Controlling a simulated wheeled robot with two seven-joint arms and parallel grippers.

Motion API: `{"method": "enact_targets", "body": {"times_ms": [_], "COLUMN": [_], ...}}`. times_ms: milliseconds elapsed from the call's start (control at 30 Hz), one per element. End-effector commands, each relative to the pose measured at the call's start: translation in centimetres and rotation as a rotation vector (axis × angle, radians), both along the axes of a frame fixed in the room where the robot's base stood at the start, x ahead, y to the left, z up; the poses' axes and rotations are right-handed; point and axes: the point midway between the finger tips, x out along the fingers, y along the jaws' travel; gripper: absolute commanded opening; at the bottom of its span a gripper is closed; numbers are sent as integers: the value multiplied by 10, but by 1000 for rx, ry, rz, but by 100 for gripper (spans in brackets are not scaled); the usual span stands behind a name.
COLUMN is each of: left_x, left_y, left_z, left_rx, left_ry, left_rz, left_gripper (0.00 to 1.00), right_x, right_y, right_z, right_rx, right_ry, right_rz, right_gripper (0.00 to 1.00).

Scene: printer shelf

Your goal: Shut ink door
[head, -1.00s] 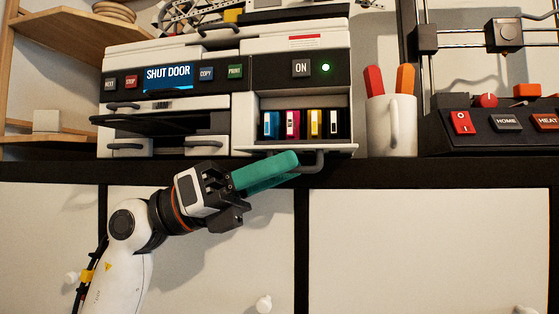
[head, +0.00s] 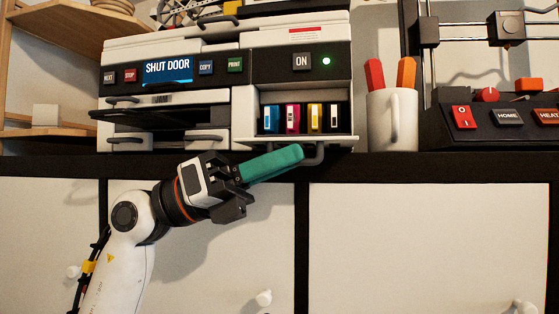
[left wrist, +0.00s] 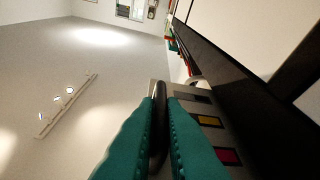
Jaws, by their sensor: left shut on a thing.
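The ink door (head: 340,143) is a pale flap folded down, about level, below the ink bay on the right of the printer. A grey bar handle (head: 316,155) hangs under its front edge. My left gripper (head: 298,153) has teal fingers, comes from the lower left and is shut on this handle. In the left wrist view the dark handle (left wrist: 158,130) lies between the two fingers. The fingers hide part of the handle. My right gripper is not in view.
Several ink cartridges (head: 313,117) stand in the open bay. A white mug (head: 391,120) with red and orange sticks stands right of the door. A red-buttoned machine (head: 490,120) is farther right. The dark shelf edge (head: 420,166) runs behind my gripper. The space below is clear.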

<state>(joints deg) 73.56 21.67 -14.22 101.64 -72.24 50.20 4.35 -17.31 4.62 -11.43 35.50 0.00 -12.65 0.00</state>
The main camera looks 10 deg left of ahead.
Motion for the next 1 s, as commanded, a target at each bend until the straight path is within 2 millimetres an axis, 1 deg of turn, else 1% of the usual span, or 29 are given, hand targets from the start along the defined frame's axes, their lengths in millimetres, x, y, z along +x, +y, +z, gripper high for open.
{"method": "enact_targets", "body": {"times_ms": [167,400,700,833,1000], "left_x": [-2,-3,-1,0,1], "left_y": [0,0,0,0,-1], "left_z": [12,30,47,51,53], "left_rx": [2,3,3,2,1], "left_ry": [86,262,466,527,577], "left_rz": [1,2,1,0,-3], "left_gripper": [0,0,0,0,0], "right_x": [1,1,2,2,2], "right_y": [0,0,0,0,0], "right_z": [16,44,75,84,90], "right_rx": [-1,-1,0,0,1], "right_ry": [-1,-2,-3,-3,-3], "right_rz": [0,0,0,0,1], "right_gripper": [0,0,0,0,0]}}
